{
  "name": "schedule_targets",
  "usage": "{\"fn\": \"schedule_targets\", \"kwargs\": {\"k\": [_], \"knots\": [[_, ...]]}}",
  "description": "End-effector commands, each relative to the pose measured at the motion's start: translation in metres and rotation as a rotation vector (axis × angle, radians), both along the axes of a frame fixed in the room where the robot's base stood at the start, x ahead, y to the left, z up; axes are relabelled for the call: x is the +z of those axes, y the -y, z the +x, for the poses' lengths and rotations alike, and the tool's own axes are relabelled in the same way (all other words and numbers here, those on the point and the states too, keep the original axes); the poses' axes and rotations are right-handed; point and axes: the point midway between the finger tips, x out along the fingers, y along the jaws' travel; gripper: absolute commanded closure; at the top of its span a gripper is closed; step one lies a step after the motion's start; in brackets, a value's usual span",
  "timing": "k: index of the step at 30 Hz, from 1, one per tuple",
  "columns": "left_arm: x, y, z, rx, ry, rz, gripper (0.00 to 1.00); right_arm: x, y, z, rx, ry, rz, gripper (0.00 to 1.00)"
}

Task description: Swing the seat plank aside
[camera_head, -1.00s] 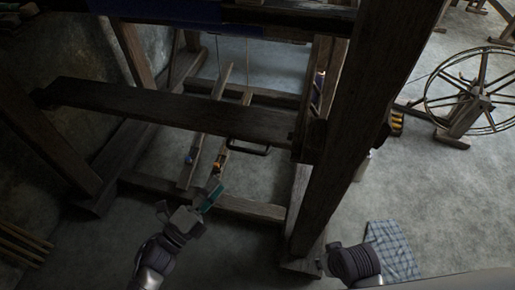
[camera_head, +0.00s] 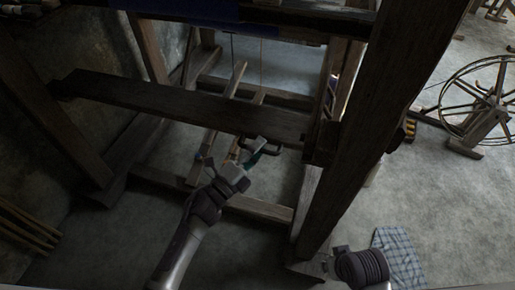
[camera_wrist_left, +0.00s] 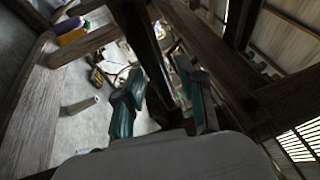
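The seat plank (camera_head: 180,104) is a long dark board. It runs across the loom frame from the left side to the thick right post. A dark metal loop handle (camera_head: 284,145) hangs at its front edge near the right end. My left gripper (camera_head: 258,149) is at this handle, partly covering it. In the left wrist view its green-padded fingers (camera_wrist_left: 165,98) stand apart. A dark bar (camera_wrist_left: 148,55) shows in the gap between them; I cannot tell whether it is the handle. My right gripper (camera_head: 327,264) is low at the right, its fingers unclear.
The thick loom post (camera_head: 362,120) stands between my two grippers. Treadles (camera_head: 218,110) and a low crossbeam (camera_head: 255,207) lie below the plank. A checked cloth (camera_head: 398,257) is on the floor at right. A spinning wheel (camera_head: 490,105) stands at far right.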

Motion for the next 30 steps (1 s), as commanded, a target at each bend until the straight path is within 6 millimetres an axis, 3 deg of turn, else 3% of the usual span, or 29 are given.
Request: {"fn": "schedule_targets", "kwargs": {"k": [5,12,30], "knots": [[0.0001,0.0001,-0.0001,0.0,0.0,0.0,0.61,0.001,0.0,0.0002,0.0,0.002,0.0,0.69],[0.0,-0.0001,-0.0003,0.0,0.0,0.0,1.0,0.0007,0.0001,-0.0007,-0.001,0.0,0.0,0.69],[-0.0004,-0.0038,-0.0093,-0.027,0.001,0.004,1.0,-0.0001,0.0002,-0.0009,0.0,0.0,0.0,0.69]]}}
